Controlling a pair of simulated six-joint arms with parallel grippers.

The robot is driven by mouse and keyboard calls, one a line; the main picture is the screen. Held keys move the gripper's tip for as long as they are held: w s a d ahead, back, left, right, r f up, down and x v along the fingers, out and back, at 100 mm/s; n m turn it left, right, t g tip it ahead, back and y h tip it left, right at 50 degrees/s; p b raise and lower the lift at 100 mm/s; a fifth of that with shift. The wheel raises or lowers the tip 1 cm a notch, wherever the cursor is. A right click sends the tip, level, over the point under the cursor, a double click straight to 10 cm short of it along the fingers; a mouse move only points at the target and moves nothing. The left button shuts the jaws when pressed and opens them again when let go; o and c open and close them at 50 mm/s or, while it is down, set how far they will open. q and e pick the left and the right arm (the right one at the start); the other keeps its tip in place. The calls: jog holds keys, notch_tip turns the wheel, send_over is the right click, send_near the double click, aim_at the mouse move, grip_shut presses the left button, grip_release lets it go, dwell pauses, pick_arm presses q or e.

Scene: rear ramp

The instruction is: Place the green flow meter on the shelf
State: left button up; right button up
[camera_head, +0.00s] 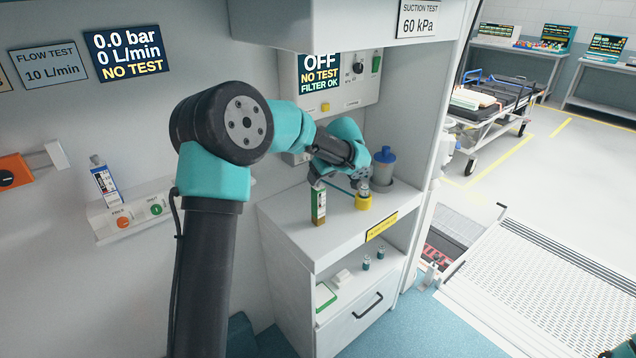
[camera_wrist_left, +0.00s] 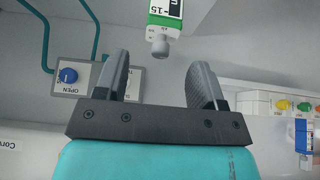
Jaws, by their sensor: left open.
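The green flow meter (camera_head: 319,205), a small upright green and white body, stands on the white cabinet top (camera_head: 340,232). In the left wrist view it (camera_wrist_left: 166,12) shows beyond the fingertips, its pale knob pointing toward the gap between them. My left gripper (camera_head: 317,176) is just above it, partly hidden by my wrist. In the left wrist view the fingers (camera_wrist_left: 158,82) are apart with nothing between them.
A yellow-based fitting (camera_head: 363,198) and a blue-capped jar (camera_head: 384,165) stand to the right of the meter. A blue and white meter (camera_head: 104,182) stands on a wall ledge (camera_head: 130,212) at left. Small bottles (camera_head: 366,262) and a green item (camera_head: 325,296) occupy the open shelf.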

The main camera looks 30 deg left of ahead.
pick_arm(q)
jog(key=v, duration=0.6)
jog(key=shift+r, duration=0.2)
jog(key=shift+s+d, duration=0.1)
jog(key=shift+d, duration=0.05)
jog(key=s+d+f+m+g+h, duration=0.1)
jog(key=s+d+f+m+h, duration=0.2)
jog(key=f, duration=0.6)
jog(key=s+d+f+m+h, duration=0.2)
jog(key=s+d+f, duration=0.25)
jog(key=f, duration=0.55)
jog(key=s+d+f+m+g+h, duration=0.1)
jog(key=s+d+f+m+h, duration=0.15)
jog(key=d+f, duration=0.45)
jog(key=s+f+m+h, duration=0.1)
jog(key=s+f+m, duration=0.3)
jog(key=s+f, duration=1.3)
jog(key=s, duration=0.3)
jog(key=shift+s+t+h, duration=0.35)
jog(key=shift+s+t, duration=0.05)
jog(key=shift+d+m, duration=0.1)
jog(key=shift+m, duration=0.15)
